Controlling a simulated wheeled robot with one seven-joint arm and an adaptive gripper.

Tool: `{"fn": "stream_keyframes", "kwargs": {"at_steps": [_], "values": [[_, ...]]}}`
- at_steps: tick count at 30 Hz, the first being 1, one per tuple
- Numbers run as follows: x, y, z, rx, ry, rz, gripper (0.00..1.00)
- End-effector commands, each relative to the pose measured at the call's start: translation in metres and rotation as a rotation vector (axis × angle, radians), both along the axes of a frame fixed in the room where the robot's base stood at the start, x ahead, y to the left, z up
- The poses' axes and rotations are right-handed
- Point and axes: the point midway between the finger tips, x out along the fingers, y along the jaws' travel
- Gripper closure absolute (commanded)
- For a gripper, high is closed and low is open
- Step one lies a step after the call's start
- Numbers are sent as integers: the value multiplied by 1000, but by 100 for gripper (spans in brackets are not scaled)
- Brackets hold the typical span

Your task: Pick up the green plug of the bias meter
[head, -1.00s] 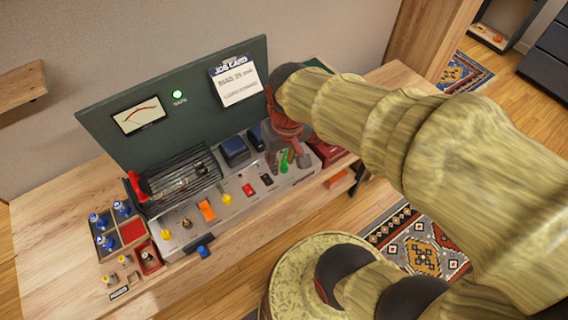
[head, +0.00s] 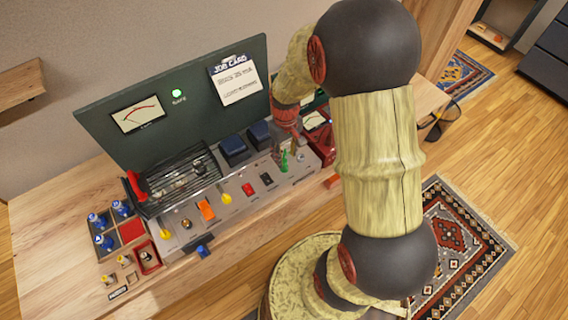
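The green plug (head: 284,162) stands upright at the right end of the grey amp chassis (head: 235,203). My gripper (head: 287,150) points down right at the plug, with its fingers just above and behind it. The fingers are small and partly blend with the chassis, so I cannot tell whether they touch the plug or how far apart they are. A red box with a pale dial (head: 316,121), which looks like the bias meter, stands just right of the gripper, partly hidden by my arm.
Dark blue transformers (head: 233,149) and a wire cage over tubes (head: 178,180) stand behind the chassis controls. A green panel (head: 190,85) with a gauge and job card rises at the back. A tray of blue-topped tubes (head: 131,231) is at left. Bare bench lies front right.

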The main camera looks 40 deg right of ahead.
Motion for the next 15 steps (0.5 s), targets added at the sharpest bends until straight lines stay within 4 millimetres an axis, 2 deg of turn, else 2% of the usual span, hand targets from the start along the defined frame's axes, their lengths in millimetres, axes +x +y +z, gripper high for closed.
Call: {"fn": "stream_keyframes", "kwargs": {"at_steps": [10, 15], "values": [[5, 1, -43, 0, 0, -1, 62], [6, 1, -50, -1, -2, -1, 62]]}}
